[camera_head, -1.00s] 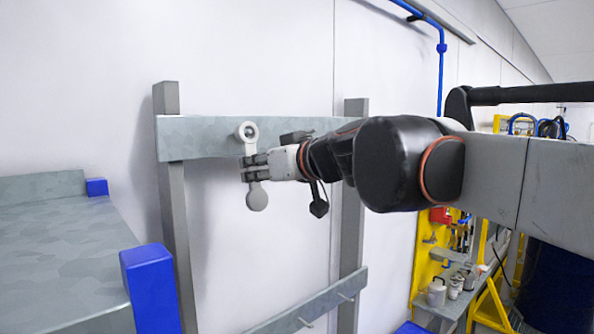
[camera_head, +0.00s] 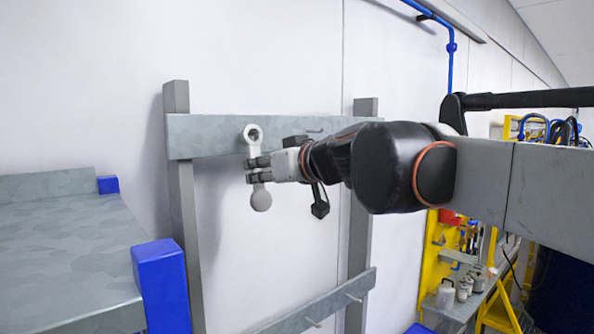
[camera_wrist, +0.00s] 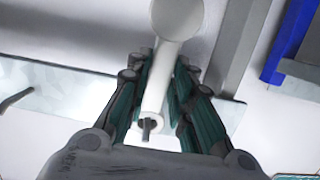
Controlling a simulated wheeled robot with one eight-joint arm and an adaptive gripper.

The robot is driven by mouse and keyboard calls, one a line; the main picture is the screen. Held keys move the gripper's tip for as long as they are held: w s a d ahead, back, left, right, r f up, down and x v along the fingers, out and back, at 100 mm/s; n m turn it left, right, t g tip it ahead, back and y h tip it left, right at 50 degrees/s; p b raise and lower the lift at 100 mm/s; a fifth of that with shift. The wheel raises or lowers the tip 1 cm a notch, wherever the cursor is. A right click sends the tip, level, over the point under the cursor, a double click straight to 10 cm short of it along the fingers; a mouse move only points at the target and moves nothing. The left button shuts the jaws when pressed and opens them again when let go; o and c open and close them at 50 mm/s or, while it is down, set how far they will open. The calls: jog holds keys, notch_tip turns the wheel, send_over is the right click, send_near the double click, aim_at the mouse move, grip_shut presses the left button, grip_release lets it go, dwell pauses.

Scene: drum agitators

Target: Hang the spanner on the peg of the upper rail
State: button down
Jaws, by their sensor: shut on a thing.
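The spanner (camera_head: 261,200) is pale grey, with a ring at its upper end and a round disc at its lower end. It hangs upright in front of the upper rail (camera_head: 210,142), near the rail's left end. My gripper (camera_head: 258,170) is shut on the spanner's handle from the right, below the ring. In the wrist view the spanner (camera_wrist: 180,22) runs between my fingers (camera_wrist: 160,100).
Another peg (camera_head: 315,131) stands bare further right on the upper rail. A lower rail (camera_head: 325,305) with pegs runs between the posts (camera_head: 182,220). A metal table (camera_head: 65,245) with blue corners (camera_head: 160,285) stands at the left.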

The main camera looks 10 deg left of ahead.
jog(key=c, duration=1.3)
grip_release()
jog(key=v, duration=1.2)
jog(key=s+d+f+m+g+h+b, duration=0.1)
jog(key=s+d+f+m+h+b, duration=0.2)
jog(key=d+f+b, duration=0.6)
jog(key=s+d+f+m+g+h+b, duration=0.1)
jog(key=s+d+f+m+h+b, duration=0.2)
jog(key=f+b, duration=1)
jog(key=s+d+f+m+g+h+b, duration=0.1)
jog(key=s+d+f+b, duration=0.9)
jog(key=f, duration=3.9)
jog(key=shift+s+d+f+m+h+b, duration=0.15)
jog(key=shift+d+m+h, duration=0.3)
jog(key=shift+d+h, duration=0.5)
jog(key=shift+w+d+r+m+h+b, duration=0.15)
jog(key=shift+d+m+h, duration=0.45)
jog(key=shift+d, duration=0.65)
jog(key=shift+s+d+f+m+h+b, duration=0.1)
jog(key=shift+s+d+m+h+b, duration=0.2)
jog(key=shift+d+h, duration=0.7)
jog(key=shift+w, duration=0.15)
